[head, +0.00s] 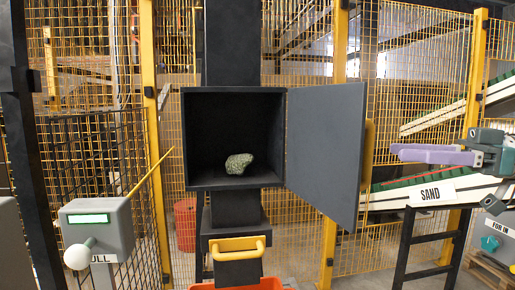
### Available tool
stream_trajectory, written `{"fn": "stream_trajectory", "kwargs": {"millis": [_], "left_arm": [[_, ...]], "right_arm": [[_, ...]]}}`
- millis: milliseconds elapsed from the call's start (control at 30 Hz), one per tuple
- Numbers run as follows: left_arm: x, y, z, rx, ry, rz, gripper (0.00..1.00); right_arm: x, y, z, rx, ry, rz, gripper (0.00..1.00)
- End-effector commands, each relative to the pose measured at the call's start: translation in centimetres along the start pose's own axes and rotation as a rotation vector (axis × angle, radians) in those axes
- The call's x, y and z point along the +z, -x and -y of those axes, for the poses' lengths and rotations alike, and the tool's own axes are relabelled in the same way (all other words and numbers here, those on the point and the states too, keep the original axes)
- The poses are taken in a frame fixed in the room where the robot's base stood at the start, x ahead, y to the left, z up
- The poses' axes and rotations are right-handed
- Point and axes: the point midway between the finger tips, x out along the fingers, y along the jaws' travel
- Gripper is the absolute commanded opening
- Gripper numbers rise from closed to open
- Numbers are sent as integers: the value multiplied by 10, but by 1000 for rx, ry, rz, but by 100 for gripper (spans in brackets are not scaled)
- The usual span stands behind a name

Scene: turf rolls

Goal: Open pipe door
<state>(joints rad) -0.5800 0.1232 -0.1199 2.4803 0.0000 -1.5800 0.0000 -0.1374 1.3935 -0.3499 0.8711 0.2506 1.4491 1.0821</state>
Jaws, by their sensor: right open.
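The dark grey pipe door (325,150) stands wide open, swung out to the right of its square box on the pipe. A yellow handle (369,152) shows on the door's outer side at its right edge. Inside the black box (210,125) lies a grey-green stone (238,163). My right gripper (396,151), with purple on its finger, is at the right, pointing left. It is open and appears a short way right of the handle; the exact gap is hard to judge. My left gripper is not in view.
A grey box with a green display (88,219) and white ball knob (78,257) stands at the lower left. A lower pipe drawer with a yellow handle (238,244) sits below the open box. Yellow mesh fencing stands behind.

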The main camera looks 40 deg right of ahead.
Motion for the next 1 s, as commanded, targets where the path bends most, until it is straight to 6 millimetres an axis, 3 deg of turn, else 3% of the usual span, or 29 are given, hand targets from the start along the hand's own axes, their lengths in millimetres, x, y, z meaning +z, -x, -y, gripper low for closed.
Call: {"fn": "stream_trajectory", "kwargs": {"millis": [100, 233, 800, 900, 1000], "left_arm": [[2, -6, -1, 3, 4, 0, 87], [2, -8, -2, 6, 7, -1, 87], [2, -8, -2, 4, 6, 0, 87], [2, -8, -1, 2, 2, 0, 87], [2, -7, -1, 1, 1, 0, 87]], "right_arm": [[3, 19, -1, 2, 1, 2, 50], [1, 29, 0, 1, 1, 1, 50], [1, 30, 0, 1, -1, -1, 50], [16, 23, 0, 27, -15, 3, 50], [53, 3, 0, 100, -45, 21, 50]]}}
